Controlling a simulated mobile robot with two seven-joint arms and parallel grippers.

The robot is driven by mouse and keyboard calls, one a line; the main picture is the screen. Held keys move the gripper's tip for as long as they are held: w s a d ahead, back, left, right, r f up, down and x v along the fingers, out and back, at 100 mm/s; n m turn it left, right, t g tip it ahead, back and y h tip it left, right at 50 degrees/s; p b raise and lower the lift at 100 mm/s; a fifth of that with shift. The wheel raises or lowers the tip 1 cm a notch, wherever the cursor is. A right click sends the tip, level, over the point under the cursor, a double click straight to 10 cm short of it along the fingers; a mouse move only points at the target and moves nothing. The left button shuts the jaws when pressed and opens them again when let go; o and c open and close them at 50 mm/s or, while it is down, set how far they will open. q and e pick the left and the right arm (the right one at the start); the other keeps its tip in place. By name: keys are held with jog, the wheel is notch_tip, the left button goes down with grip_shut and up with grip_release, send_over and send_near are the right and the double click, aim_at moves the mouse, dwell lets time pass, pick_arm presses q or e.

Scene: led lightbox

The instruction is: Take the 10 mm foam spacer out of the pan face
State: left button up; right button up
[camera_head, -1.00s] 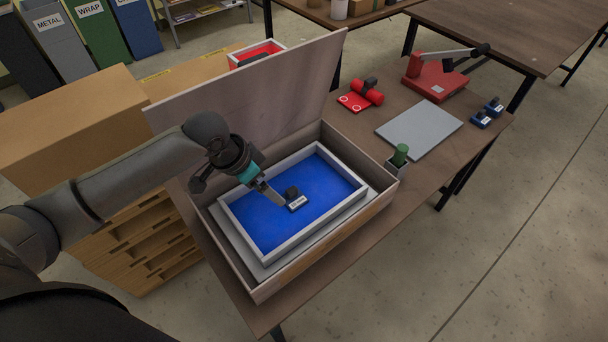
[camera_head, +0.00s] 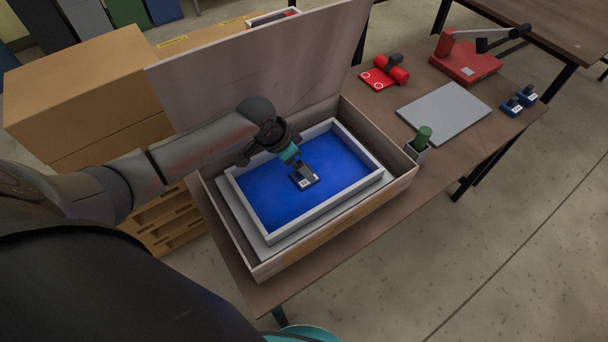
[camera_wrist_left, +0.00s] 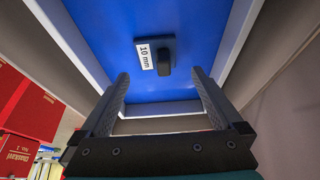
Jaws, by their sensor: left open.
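The 10 mm foam spacer (camera_head: 305,182) is a small dark block with a raised black grip and a white label. It sits on the blue pan face (camera_head: 270,190), inside a pale raised frame in the open wooden box. In the left wrist view the spacer (camera_wrist_left: 164,52) shows its "10 mm" label, ahead of the fingertips. My left gripper (camera_wrist_left: 158,76) is open, its two fingers apart with nothing between them. In the head view my left gripper (camera_head: 298,164) is at the spacer's far side and partly overlaps it; contact cannot be told. My right gripper is out of view.
The box's raised lid (camera_head: 265,65) stands behind my left arm. The pale frame (camera_head: 348,190) and the wooden box wall (camera_head: 345,222) surround the blue face. On the table to the right are a grey plate (camera_head: 445,112), a green-topped item (camera_head: 422,138) and red tools (camera_head: 385,73).

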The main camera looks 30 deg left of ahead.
pick_arm(q)
jog(key=x, duration=0.2)
jog(key=b+x, duration=0.1)
jog(key=x, duration=0.1)
jog(key=shift+d+f, duration=0.3)
jog(key=shift+c, duration=1.4)
jog(key=c, duration=1)
jog(key=shift+r, duration=0.15)
